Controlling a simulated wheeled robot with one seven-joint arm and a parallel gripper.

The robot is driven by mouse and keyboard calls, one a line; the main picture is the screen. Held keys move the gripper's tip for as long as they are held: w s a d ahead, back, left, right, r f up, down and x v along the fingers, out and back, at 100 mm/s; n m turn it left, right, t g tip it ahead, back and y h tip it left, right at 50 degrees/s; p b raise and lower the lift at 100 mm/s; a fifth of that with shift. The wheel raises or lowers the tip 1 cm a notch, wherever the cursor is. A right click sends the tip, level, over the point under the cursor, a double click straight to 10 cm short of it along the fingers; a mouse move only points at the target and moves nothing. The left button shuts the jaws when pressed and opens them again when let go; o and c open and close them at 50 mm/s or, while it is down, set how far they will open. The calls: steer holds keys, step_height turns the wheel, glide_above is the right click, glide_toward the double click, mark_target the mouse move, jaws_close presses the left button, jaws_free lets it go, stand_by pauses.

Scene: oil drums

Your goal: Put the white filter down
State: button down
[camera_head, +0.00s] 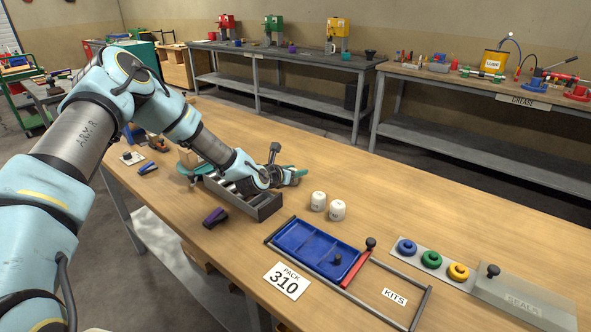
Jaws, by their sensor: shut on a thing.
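Two white filters (318,200) and (337,210) stand upright side by side on the table, right of the rack and apart from my gripper. My arm covers part of the rack, so not all of its slots show.
A purple-black object (215,217) lies left of the rack. Blue, green and yellow rings (431,259) are at right. Bare table lies behind the filters.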

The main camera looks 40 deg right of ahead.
steer(key=shift+f, duration=0.1)
steer(key=shift+c, duration=1.6)
jaws_free()
